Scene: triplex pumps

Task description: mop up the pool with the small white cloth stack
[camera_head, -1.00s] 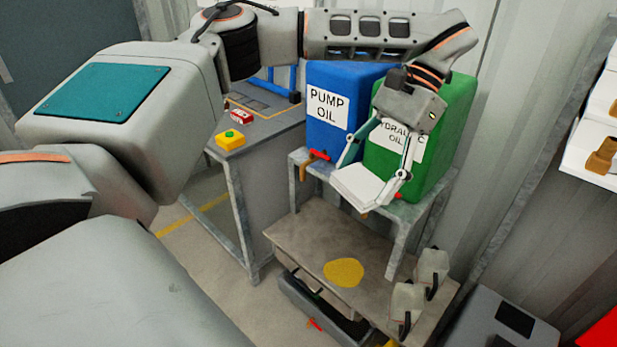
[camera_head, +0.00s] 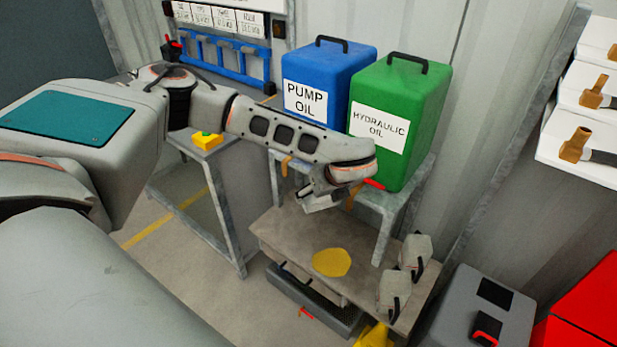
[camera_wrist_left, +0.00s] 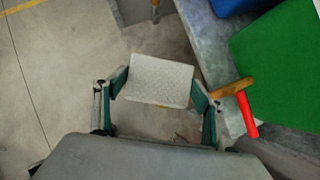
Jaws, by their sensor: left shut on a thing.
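The yellow pool (camera_head: 332,262) lies on the top of the low grey-brown bench (camera_head: 285,237). My left gripper (camera_wrist_left: 158,95) is shut on the small white cloth stack (camera_wrist_left: 160,80), which shows flat between its two teal-lined fingers in the left wrist view. In the head view the left gripper (camera_head: 320,203) is above the bench, up-picture from the pool and apart from it. The wrist hides most of the fingers and the cloth there. My right gripper is in no view.
The blue pump oil can (camera_head: 325,95) and green hydraulic oil can (camera_head: 400,100) stand on a raised stand (camera_head: 400,212) behind the bench. Its taps, one with a red handle (camera_wrist_left: 247,115), are near the gripper. Two pale jugs (camera_head: 393,292) stand at the bench's right end.

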